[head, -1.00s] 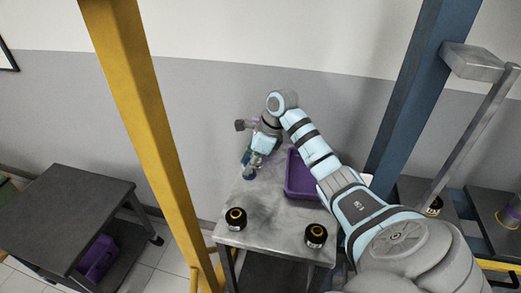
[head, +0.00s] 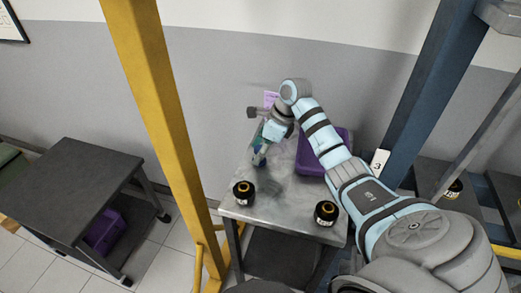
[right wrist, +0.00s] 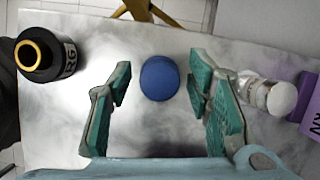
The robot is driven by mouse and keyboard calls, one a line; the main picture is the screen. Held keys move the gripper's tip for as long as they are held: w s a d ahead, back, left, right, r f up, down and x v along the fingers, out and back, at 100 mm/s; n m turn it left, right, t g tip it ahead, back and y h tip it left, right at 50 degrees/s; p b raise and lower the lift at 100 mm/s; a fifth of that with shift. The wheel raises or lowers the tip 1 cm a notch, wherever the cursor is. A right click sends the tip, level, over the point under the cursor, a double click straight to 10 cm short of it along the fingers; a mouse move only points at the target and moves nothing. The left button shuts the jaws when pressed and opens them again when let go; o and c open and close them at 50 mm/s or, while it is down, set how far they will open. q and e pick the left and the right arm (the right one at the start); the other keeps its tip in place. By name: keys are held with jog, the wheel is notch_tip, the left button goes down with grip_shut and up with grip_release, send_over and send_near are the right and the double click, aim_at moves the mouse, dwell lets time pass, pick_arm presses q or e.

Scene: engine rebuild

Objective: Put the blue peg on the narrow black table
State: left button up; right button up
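The blue peg (right wrist: 160,78) stands on the grey marble-topped table (head: 292,211), seen from above as a round blue top in the right wrist view. In the head view only a small blue part (head: 259,161) shows below my right gripper (head: 261,153). The right gripper (right wrist: 160,95) is open, with green-padded fingers on both sides of the peg and a gap on each side. The narrow black table (head: 72,190) is at the left, beyond the yellow post, and its top is bare. My left gripper is not in view.
Black bottles with yellow rings stand on the marble table at its front left (head: 243,193) and front right (head: 326,213). A purple bin (head: 311,163) is behind my right arm. A clear, white-capped bottle (right wrist: 268,93) is close beside the right finger. A yellow post (head: 165,130) separates the tables.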

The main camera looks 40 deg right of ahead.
jog(key=shift+r, duration=0.25)
jog(key=v, duration=1.2)
jog(key=shift+p, duration=0.35)
jog(key=shift+f, duration=0.1)
